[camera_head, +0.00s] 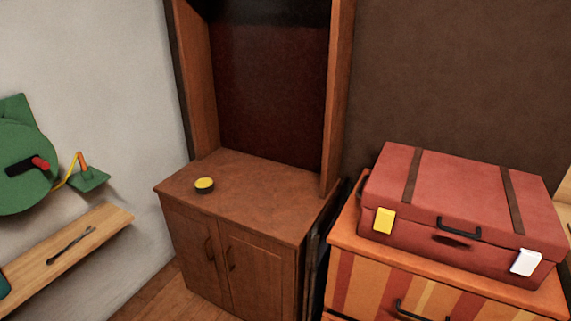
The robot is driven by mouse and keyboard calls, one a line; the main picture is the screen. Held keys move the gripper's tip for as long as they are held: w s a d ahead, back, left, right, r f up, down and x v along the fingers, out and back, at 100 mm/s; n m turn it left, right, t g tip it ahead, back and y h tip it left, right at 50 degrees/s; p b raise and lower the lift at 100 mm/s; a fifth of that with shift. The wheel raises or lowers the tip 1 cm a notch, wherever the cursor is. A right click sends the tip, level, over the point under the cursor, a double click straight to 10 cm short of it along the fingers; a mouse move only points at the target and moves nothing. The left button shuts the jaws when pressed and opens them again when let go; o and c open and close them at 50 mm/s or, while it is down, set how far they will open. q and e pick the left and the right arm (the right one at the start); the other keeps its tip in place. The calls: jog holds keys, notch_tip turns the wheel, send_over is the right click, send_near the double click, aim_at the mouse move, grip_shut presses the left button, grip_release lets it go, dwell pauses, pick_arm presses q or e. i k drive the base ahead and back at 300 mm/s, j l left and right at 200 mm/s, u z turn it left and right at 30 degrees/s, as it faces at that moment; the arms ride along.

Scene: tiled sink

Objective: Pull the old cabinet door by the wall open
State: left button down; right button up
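The old wooden cabinet (245,212) stands in the corner by the white wall, with a tall open hutch frame above its top. Its left door (191,252) and right door (262,277) look shut. The lower parts of the doors run towards the bottom edge of the view. Neither of my grippers shows in the head view.
A small yellow-topped round tin (204,185) sits on the cabinet top. A striped dresser (365,283) bearing a red suitcase (460,210) stands close on the right. A wall shelf (75,245) and green hose reel (25,165) are at left. Some wooden floor (160,296) is clear.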

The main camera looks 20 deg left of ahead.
aim_at(195, 238)
jog(key=u, duration=1.2)
